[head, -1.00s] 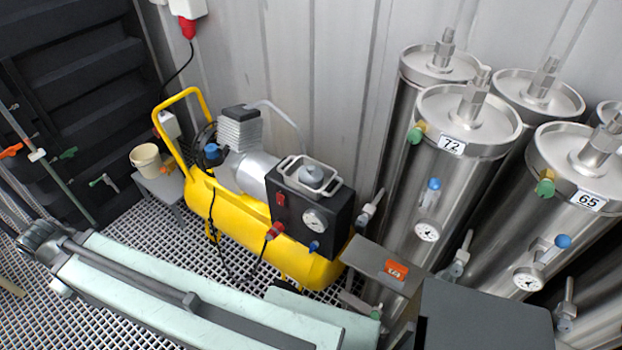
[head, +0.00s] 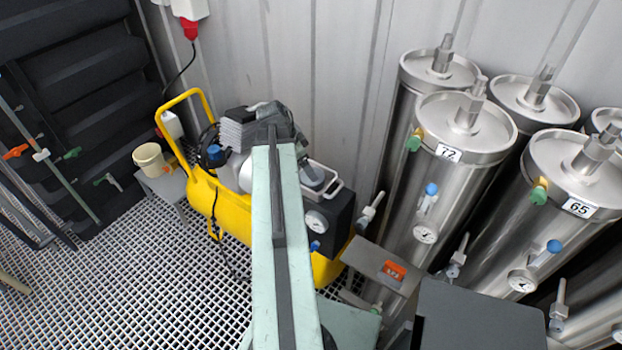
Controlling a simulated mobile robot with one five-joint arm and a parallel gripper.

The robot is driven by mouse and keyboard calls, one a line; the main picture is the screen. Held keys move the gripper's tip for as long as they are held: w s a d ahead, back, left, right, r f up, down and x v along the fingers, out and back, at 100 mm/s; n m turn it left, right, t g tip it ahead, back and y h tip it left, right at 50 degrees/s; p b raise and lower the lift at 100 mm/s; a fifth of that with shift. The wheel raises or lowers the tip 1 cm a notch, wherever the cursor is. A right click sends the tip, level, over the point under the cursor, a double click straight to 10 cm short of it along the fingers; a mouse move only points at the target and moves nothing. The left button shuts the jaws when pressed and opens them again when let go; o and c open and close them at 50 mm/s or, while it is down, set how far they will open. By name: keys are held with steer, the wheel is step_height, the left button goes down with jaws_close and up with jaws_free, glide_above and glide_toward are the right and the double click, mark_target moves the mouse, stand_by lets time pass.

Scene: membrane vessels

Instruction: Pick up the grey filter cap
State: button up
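The grey filter cap (head: 313,177) sits in a silver frame (head: 334,188) on top of the black box (head: 330,213) of the yellow compressor (head: 204,200). My pale green arm stands in front of the compressor and covers the left part of the frame and box, and perhaps an edge of the cap. The fingers of my gripper do not show, so I cannot see how it lies relative to the cap.
Steel membrane vessels (head: 455,170) stand close together at the right. A cream bucket (head: 149,158) stands left of the compressor. The grating floor (head: 140,275) is open at the lower left.

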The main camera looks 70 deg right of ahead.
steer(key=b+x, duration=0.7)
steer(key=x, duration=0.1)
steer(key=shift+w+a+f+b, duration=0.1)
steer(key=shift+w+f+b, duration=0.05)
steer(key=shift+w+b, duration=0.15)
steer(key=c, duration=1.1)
